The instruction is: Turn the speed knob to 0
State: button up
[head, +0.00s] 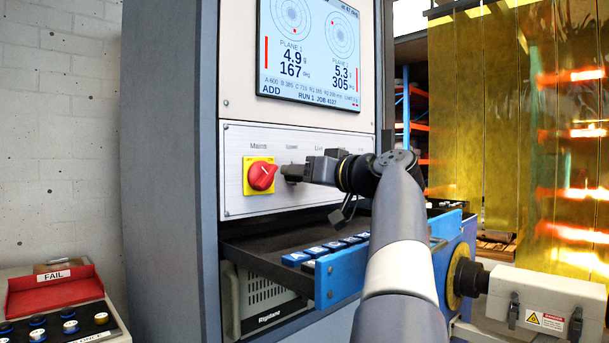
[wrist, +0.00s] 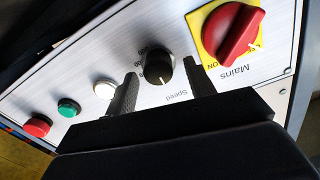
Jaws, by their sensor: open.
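The speed knob (wrist: 158,68) is black and round with a white pointer line. In the wrist view the line points down the picture, toward the "Speed" label, which appears upside down. Small scale figures show along its far-left side, too small to read surely. My gripper (wrist: 160,72) is open, with one finger on each side of the knob in that view. I cannot tell whether either finger touches it. In the head view my gripper (head: 288,173) is at the panel, and it hides the knob.
The red mains switch (head: 262,177) on its yellow plate is close beside my gripper. White (wrist: 105,89), green (wrist: 68,107) and red (wrist: 37,126) buttons lie along the panel on the other side. A drawer-like shelf with blue-labelled pieces (head: 310,252) is below.

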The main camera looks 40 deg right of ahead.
aim_at(292, 127)
notch_tip(292, 127, up, 10)
jog(key=p, duration=0.5)
jog(key=shift+f+p, duration=0.25)
jog(key=shift+p, duration=0.05)
notch_tip(292, 127, down, 10)
jog(key=b, duration=0.6)
jog(key=shift+r, duration=0.1)
jog(key=m+p, duration=2)
jog(key=m, duration=0.2)
jog(key=shift+m, duration=0.4)
dwell(1.1)
